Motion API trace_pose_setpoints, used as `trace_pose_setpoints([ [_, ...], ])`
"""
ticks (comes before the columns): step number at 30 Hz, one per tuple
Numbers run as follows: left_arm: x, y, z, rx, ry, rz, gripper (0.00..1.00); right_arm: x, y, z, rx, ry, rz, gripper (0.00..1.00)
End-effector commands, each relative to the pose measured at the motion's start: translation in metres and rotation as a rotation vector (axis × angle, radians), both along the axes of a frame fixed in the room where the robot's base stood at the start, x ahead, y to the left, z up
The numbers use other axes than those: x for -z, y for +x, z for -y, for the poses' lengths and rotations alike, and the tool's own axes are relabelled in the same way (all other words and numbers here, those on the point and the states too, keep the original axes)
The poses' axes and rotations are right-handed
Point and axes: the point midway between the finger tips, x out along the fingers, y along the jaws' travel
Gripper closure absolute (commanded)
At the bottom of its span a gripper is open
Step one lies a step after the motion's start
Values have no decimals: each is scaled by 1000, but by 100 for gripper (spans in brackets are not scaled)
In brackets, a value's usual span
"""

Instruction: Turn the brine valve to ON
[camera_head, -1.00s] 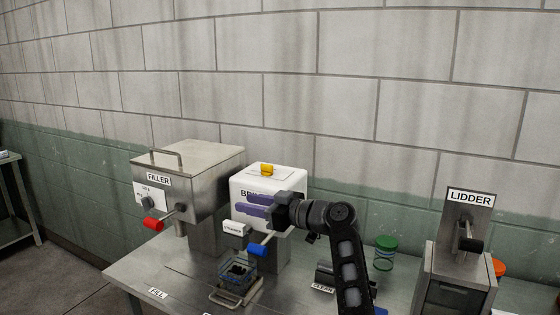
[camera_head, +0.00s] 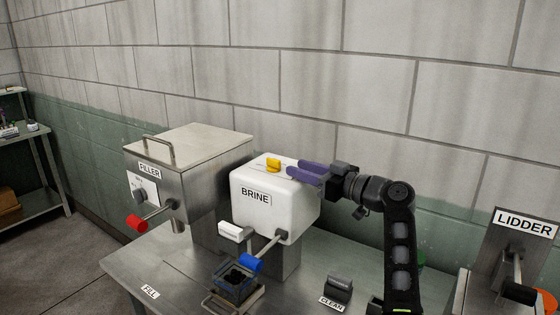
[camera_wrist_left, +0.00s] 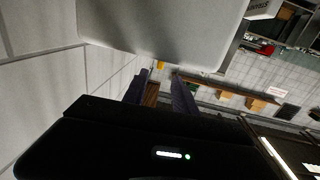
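The white brine box (camera_head: 250,212), labelled BRINE, stands in the middle of the bench. A yellow valve handle (camera_head: 273,164) sits on its top beside a thin marked line; I cannot read an ON mark. My left gripper (camera_head: 294,168) has two purple fingers, apart and empty, at the right side of the box top. The fingers point left toward the yellow handle and do not touch it. In the left wrist view the fingers (camera_wrist_left: 160,90) are apart, with a small yellow piece (camera_wrist_left: 160,65) beyond them near the box edge (camera_wrist_left: 165,30). My right gripper does not show.
The steel filler (camera_head: 190,165) with a red-knobbed lever stands left of the box. A blue-knobbed lever (camera_head: 252,262) and a wire basket (camera_head: 235,285) are at its front. The lidder (camera_head: 525,240) stands at the right. The wall is close behind.

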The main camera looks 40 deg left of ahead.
Motion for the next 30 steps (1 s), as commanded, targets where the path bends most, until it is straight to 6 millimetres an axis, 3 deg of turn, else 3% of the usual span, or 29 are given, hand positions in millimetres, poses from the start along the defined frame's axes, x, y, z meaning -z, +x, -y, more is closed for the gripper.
trace_pose_setpoints([
  [5,-1,0,-10,-2,0,-1,66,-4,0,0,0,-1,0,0],
  [18,-2,4,-71,-2,0,-1,66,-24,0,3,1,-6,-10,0],
  [30,0,5,-78,0,-1,0,68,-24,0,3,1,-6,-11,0],
])
